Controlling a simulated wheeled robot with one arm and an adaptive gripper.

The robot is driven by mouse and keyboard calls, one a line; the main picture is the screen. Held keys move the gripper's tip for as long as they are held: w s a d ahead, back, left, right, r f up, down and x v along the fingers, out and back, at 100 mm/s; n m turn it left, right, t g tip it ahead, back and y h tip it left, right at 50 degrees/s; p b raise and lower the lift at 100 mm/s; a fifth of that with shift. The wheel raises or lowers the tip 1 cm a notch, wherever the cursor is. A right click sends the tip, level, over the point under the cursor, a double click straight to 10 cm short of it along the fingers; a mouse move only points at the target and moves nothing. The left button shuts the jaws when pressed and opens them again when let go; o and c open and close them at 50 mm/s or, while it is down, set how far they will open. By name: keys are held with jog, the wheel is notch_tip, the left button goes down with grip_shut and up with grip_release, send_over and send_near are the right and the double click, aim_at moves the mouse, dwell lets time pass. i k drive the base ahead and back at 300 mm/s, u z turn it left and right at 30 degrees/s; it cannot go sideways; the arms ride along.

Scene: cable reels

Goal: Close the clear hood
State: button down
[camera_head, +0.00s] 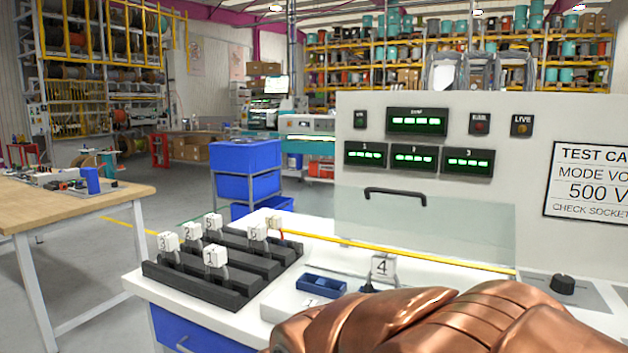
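The clear hood (450,232) is a see-through panel on the white test bench, in front of the grey instrument panel. It stands raised, with its black bar handle (395,192) near its upper edge. A yellow strip (400,253) runs along the bench at the hood's lower edge. My copper-coloured arm fills the bottom right foreground and hides part of the bench front. My gripper's fingers do not show, so its state and its distance from the handle cannot be seen.
A black slotted rack (225,262) with several numbered blocks is at left. A black knob (563,284) is at right. A wooden table (75,210) stands far left, beyond clear floor.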

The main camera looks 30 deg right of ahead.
aim_at(504, 249)
jog(key=u, duration=0.5)
jog(key=k, duration=0.65)
jog(key=u, duration=0.4)
